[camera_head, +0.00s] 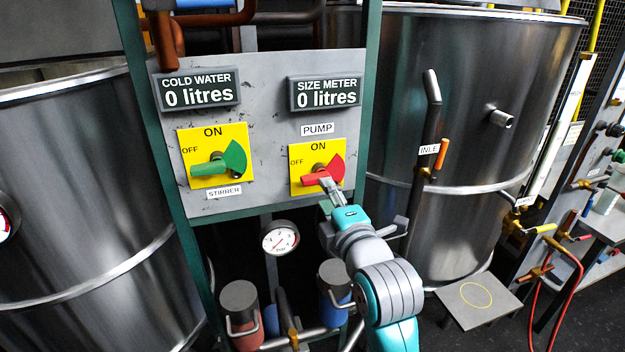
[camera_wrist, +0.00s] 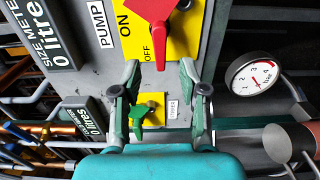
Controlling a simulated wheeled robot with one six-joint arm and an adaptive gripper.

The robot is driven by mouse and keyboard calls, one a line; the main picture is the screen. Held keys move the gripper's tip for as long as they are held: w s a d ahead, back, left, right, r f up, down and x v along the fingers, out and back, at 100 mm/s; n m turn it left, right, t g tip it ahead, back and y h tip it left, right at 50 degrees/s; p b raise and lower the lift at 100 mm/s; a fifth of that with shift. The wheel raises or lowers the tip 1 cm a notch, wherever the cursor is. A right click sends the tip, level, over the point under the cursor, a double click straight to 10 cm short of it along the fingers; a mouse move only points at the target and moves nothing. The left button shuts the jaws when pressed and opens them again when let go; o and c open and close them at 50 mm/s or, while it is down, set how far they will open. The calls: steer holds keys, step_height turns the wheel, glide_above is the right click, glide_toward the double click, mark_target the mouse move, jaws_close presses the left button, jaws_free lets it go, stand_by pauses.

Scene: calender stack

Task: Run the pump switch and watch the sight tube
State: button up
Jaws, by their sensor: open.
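The pump switch (camera_head: 322,175) has a red handle on a yellow plate under a PUMP label. Its narrow end points left, towards OFF. In the wrist view the red handle (camera_wrist: 158,22) reaches down between the fingertips. My gripper (camera_head: 329,190) is at the switch; it is open, with a finger on each side of the handle's narrow end (camera_wrist: 160,75). I cannot tell whether either finger touches it. A tall pale strip (camera_head: 560,125) beside the right tank may be the sight tube; no level is readable.
A green stirrer switch (camera_head: 222,163) is left of the pump switch, also towards OFF. The SIZE METER display (camera_head: 326,94) and COLD WATER display (camera_head: 197,90) read 0 litres. A round gauge (camera_head: 280,238) and pipework are below the panel. Large steel tanks (camera_head: 470,110) stand either side.

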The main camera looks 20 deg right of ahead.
mark_target(317, 175)
steer(key=w, duration=0.7)
steer(key=shift+w, duration=0.25)
steer(key=shift+d, duration=0.1)
jaws_close()
